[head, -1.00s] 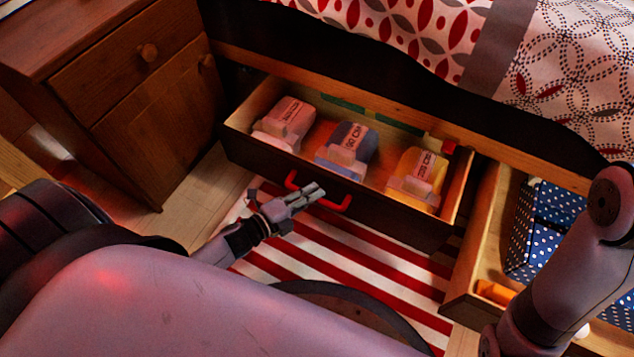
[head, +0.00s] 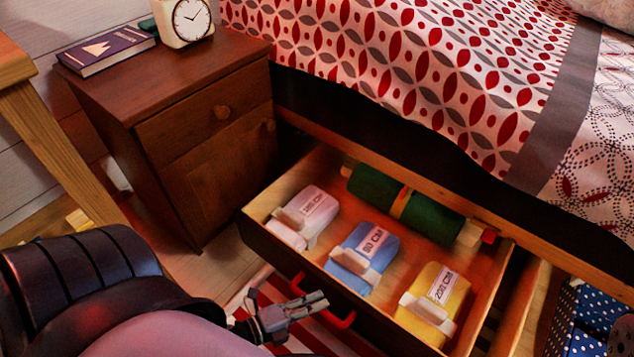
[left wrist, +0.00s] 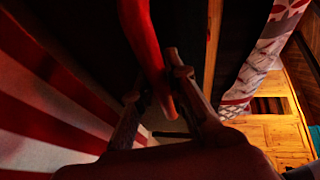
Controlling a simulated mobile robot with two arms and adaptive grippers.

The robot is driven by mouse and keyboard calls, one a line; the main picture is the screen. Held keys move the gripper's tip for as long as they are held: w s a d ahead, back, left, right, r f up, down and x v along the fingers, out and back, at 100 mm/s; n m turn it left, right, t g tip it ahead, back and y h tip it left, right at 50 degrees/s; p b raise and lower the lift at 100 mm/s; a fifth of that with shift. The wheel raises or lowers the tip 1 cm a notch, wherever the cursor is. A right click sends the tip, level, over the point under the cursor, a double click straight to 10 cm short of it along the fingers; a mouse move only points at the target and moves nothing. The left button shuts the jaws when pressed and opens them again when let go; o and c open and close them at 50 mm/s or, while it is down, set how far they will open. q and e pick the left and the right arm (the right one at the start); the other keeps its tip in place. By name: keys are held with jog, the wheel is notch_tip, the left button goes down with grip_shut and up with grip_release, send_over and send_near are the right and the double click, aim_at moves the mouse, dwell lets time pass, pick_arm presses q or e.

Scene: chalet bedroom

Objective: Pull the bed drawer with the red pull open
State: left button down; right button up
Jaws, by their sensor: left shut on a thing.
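The bed drawer stands well open, with its dark front (head: 285,262) pulled out from under the bed. The red pull (head: 298,284) is a bar handle on that front. My left gripper (head: 318,302) is at the pull, shut on it. In the left wrist view the red pull (left wrist: 142,40) runs down between the two fingers of my left gripper (left wrist: 154,78). Inside the drawer are a pink pack (head: 314,205), a blue pack (head: 378,245) and a yellow pack (head: 437,285). A green roll (head: 378,190) lies behind them. My right gripper is out of view.
A wooden nightstand (head: 205,165) stands left of the drawer, with a book (head: 105,50) and a clock (head: 190,20) on top. A second open drawer is at the right, with a blue dotted box (head: 590,315). A striped rug lies below the pull.

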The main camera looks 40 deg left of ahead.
pick_arm(q)
jog(key=c, duration=1.6)
grip_release()
jog(key=shift+o, duration=0.2)
jog(key=v, duration=1.2)
